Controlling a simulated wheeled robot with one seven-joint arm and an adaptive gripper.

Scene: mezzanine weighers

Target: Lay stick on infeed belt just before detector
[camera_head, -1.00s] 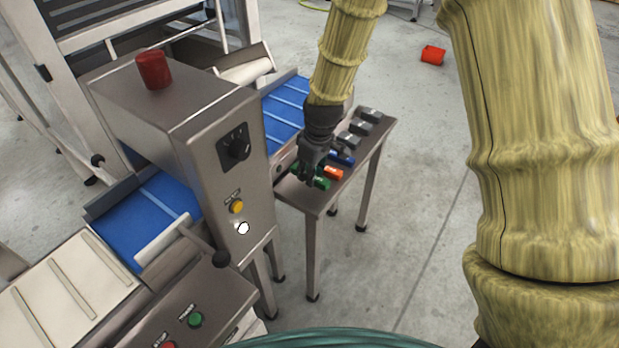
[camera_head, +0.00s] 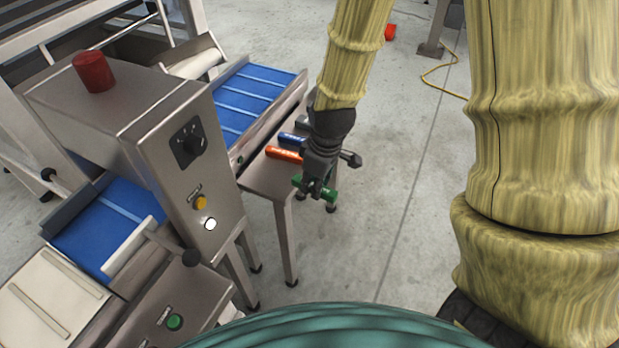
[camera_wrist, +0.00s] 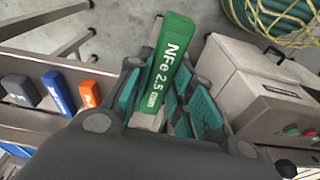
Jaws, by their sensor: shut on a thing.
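My gripper (camera_head: 317,190) is shut on a green stick (camera_wrist: 170,68), marked "NFe 2.5 mm" in the wrist view. In the head view the green stick (camera_head: 331,193) shows on both sides of the fingers, held in the air just right of the small steel table (camera_head: 262,180). The metal detector (camera_head: 180,150) is a steel housing with a red beacon on top. A blue belt runs through it, with one stretch (camera_head: 125,215) at the near left and another (camera_head: 250,100) beyond it. I cannot tell which is the infeed.
An orange stick (camera_head: 284,154) and a blue stick (camera_head: 292,139) lie on the small table; a grey one (camera_wrist: 18,88) shows in the wrist view. A control box (camera_head: 175,310) with a green button stands near. A yellow cable (camera_head: 440,75) lies on the floor.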

